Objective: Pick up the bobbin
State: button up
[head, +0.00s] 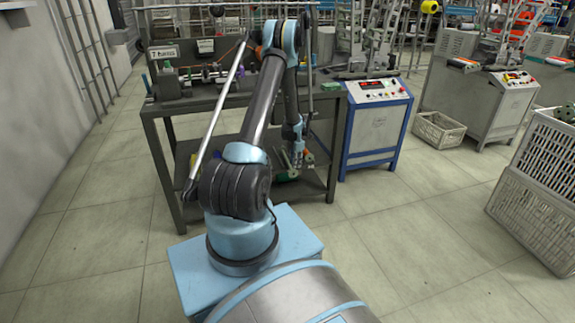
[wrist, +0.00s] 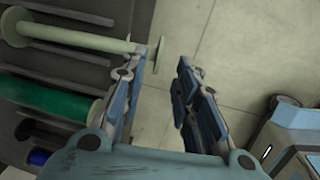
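My gripper (wrist: 165,62) is open and empty in the wrist view, its two fingers well apart. A bare, pale bobbin (wrist: 80,38) lies at the upper left, its right flange near the left fingertip. I cannot tell whether they touch. A bobbin wound with green thread (wrist: 45,98) lies below it, left of the left finger. A blue-wound bobbin (wrist: 40,157) shows in part at the lower left. In the head view my gripper (head: 298,158) hangs low at the right side of the bench's lower shelf, and the bobbins there are small and partly hidden.
The dark workbench (head: 160,107) stands ahead, with its lower shelf (head: 312,185) under the top. A blue-framed control cabinet (head: 375,125) stands close to its right. Crates (head: 535,220) stand at the far right. The floor between is clear.

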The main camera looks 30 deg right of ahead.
jog(key=shift+w+a+f, duration=0.1)
jog(key=shift+w+f, duration=0.1)
jog(key=shift+f, duration=1.15)
jog(key=shift+w+f, duration=0.2)
jog(key=shift+f, duration=1.15)
grip_shut()
